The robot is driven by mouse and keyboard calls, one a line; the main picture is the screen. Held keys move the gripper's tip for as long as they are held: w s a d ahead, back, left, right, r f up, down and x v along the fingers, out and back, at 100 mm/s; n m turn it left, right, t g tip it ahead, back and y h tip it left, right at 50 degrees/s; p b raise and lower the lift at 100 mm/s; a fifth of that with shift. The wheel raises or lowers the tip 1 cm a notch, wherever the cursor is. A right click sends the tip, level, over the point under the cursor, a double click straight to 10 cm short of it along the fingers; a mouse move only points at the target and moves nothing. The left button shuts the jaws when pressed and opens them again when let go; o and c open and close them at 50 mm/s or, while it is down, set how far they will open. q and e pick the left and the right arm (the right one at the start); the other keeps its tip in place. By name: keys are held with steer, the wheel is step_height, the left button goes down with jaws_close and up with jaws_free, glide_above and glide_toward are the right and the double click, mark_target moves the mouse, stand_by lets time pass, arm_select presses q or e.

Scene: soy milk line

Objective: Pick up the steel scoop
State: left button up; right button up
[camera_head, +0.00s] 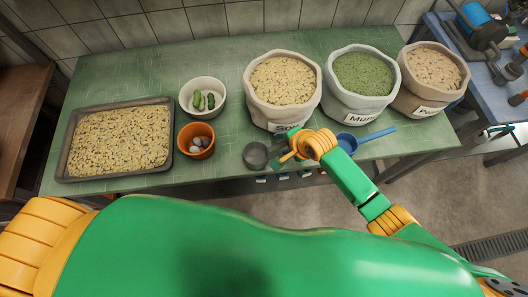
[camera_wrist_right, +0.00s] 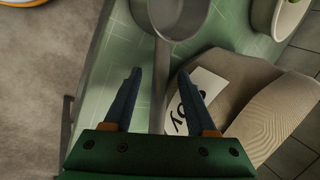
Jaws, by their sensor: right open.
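The steel scoop (camera_head: 255,156) lies on the green table near its front edge, left of my right gripper (camera_head: 284,156). In the right wrist view the scoop's round bowl (camera_wrist_right: 178,18) is at the top, and its handle runs down between the two fingers. My right gripper (camera_wrist_right: 160,75) is open, with one finger on each side of the handle and a visible gap on both sides. The handle's far end is hidden behind the gripper body. My left gripper is not in view.
The soy sack (camera_head: 283,82) stands just behind the scoop. A green-filled sack (camera_head: 362,84) and a third sack (camera_head: 430,79) stand to the right. A blue scoop (camera_head: 366,137) lies right of my gripper. An orange cup (camera_head: 196,140), white bowl (camera_head: 203,97) and tray (camera_head: 66,150) are left.

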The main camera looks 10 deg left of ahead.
steer(key=shift+f, duration=0.25)
stand_by(0.3)
steer(key=shift+s, duration=0.1)
jaws_close()
